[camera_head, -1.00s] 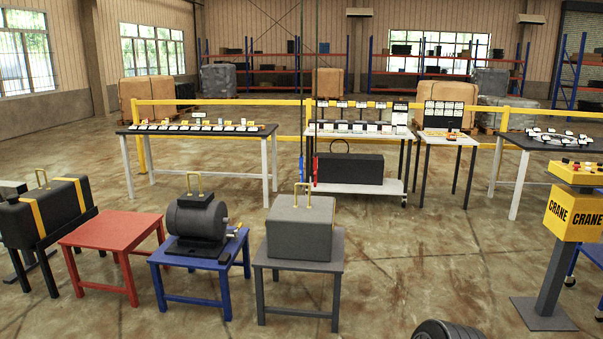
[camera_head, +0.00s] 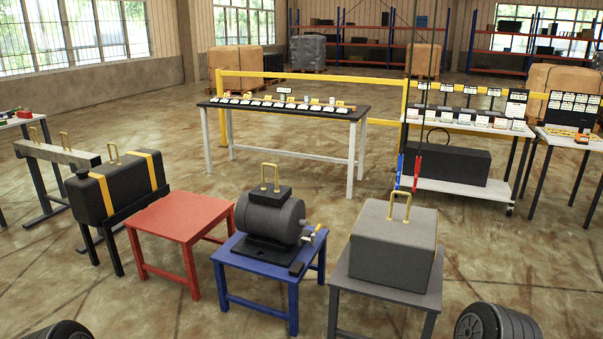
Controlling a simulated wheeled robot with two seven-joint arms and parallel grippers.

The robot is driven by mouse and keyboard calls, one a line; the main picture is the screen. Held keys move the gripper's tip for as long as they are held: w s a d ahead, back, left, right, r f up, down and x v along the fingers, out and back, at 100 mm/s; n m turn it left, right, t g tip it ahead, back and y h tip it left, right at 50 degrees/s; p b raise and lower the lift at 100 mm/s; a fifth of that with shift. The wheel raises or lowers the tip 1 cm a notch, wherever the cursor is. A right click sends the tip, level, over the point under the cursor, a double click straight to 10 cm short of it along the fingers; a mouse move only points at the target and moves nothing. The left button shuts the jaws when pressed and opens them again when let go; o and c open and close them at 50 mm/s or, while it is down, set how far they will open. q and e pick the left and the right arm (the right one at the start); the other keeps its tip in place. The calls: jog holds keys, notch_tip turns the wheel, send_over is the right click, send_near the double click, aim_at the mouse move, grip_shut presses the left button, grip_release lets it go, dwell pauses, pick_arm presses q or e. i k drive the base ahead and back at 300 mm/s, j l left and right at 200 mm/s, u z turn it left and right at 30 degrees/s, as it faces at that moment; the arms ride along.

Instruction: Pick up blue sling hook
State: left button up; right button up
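A slim blue piece (camera_head: 400,168), which appears to be the blue sling hook, hangs upright in the middle right of the head view. A red piece (camera_head: 417,173) hangs just right of it. Thin dark lines run up from them past the top of the picture. They show in front of the white cart's left end. The pieces are too small to make out a hook shape. Neither of my grippers shows. Only dark rounded parts, apparently of my own arms, show at the bottom edge.
A grey block (camera_head: 395,245) with a yellow handle rests on a grey table. A black motor (camera_head: 270,215) sits on a blue table, beside an empty red table (camera_head: 182,218). A white cart (camera_head: 455,188) and yellow rail (camera_head: 330,82) lie behind.

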aim_at(401, 157)
jog(key=i+l+u, duration=0.1)
jog(key=i, duration=0.4)
jog(key=i+l, duration=0.25)
jog(key=i, duration=0.25)
jog(key=i+l+u, duration=0.15)
jog(key=i, duration=0.35)
jog(key=i+l, duration=0.25)
jog(key=i, duration=0.2)
jog(key=i+l+u, duration=0.15)
jog(key=i, duration=0.35)
jog(key=l, duration=0.1)
